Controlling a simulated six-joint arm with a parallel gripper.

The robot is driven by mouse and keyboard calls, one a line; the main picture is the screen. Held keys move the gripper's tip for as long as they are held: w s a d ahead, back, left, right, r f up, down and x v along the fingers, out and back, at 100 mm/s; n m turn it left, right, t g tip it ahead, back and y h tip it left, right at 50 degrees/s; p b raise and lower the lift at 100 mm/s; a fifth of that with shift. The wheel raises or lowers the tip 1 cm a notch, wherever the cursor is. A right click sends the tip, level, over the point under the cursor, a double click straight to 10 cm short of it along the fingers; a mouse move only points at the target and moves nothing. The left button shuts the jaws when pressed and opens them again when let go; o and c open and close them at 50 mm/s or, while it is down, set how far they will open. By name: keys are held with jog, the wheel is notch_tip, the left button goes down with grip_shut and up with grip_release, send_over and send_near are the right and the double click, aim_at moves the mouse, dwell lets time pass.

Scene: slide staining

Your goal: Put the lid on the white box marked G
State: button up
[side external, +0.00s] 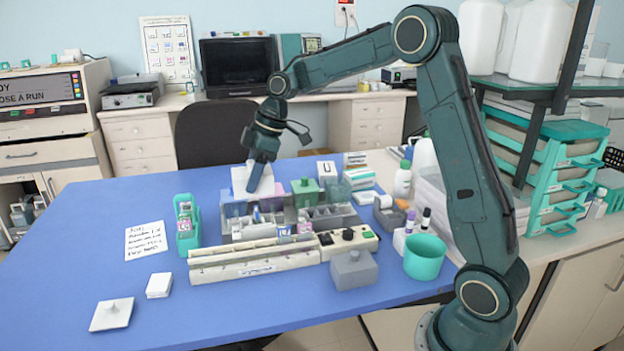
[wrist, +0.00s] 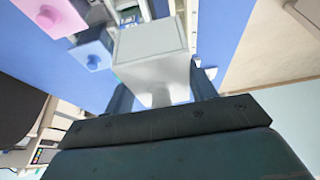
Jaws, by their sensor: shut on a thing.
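A second white lid (side external: 112,314) with a knob lies flat at the front left of the table. A small white box (side external: 326,171) with a dark mark stands at the back right; its letter is too small to read. No letter G is readable.
A green lidded box (side external: 305,192), a grey lidded box (side external: 353,270) and a long cream rack (side external: 255,262) crowd the middle. Pink (wrist: 55,14) and blue (wrist: 92,54) lidded boxes show in the wrist view. A teal cup (side external: 425,257) stands right. The blue table's left is mostly clear.

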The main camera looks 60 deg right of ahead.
aim_at(255, 209)
jog(key=shift+w+d+f, duration=0.45)
jog(key=shift+w+d, duration=0.2)
jog(key=shift+d, duration=0.15)
jog(key=shift+w+d+f, duration=0.4)
jog(key=shift+w+d, duration=0.25)
jog(key=shift+d, duration=0.15)
jog(key=shift+f, duration=0.2)
jog(key=shift+f, duration=4.3)
jog(key=shift+f, duration=0.25)
jog(key=o, duration=1)
jog(key=shift+o, duration=0.2)
jog(key=shift+r, duration=0.15)
jog(key=v, duration=1.3)
jog(key=shift+r, duration=0.25)
